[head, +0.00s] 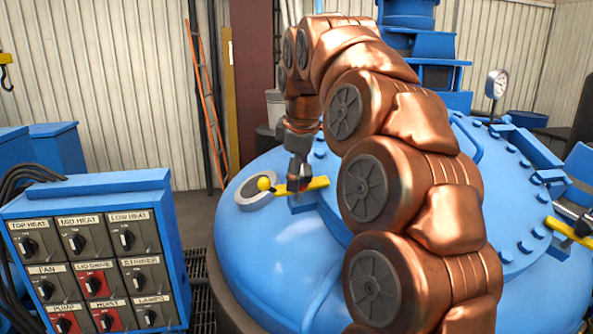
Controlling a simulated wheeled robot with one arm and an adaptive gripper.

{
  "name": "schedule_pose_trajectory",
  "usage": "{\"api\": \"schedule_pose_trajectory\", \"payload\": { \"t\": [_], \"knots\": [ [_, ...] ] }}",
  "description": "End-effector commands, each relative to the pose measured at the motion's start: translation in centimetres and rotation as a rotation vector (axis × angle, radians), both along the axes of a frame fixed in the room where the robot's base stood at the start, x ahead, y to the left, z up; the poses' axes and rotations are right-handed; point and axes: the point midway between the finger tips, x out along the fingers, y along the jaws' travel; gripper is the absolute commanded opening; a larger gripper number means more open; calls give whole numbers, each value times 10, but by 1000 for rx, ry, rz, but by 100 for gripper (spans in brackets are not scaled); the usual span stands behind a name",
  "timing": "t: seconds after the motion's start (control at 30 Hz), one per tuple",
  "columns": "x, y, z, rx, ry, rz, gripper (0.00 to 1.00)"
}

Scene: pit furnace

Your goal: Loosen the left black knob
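My arm is copper-coloured and reaches across the middle of the head view, with my gripper (299,178) pointing down at the left side of the blue furnace lid (258,230). The gripper tip is at a yellow bar (317,183) near a round port. A small dark part shows at the tip, but I cannot tell whether it is the left black knob or a finger. Whether the fingers grip anything is too small to tell. A second yellow bar (570,232) sits at the right edge, with a dark fitting (568,212) beside it.
A yellow ball (264,184) stands by the round port (246,197), just left of the gripper. A blue control box (88,185) with several switches is at the front left. A pressure gauge (497,84) rises at the right. An orange ladder (203,100) leans behind.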

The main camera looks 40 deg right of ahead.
Motion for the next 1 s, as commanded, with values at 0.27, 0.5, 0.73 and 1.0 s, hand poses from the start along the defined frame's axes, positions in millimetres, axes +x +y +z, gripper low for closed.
{"api": "schedule_pose_trajectory", "payload": {
  "t": [0.27,0.5,0.73,1.0],
  "knots": [
    [-3,2,9,0,1,0,79],
    [-12,6,35,-1,1,0,79],
    [-20,10,56,0,1,-1,79],
    [-25,12,68,1,-1,0,79]
  ]
}}
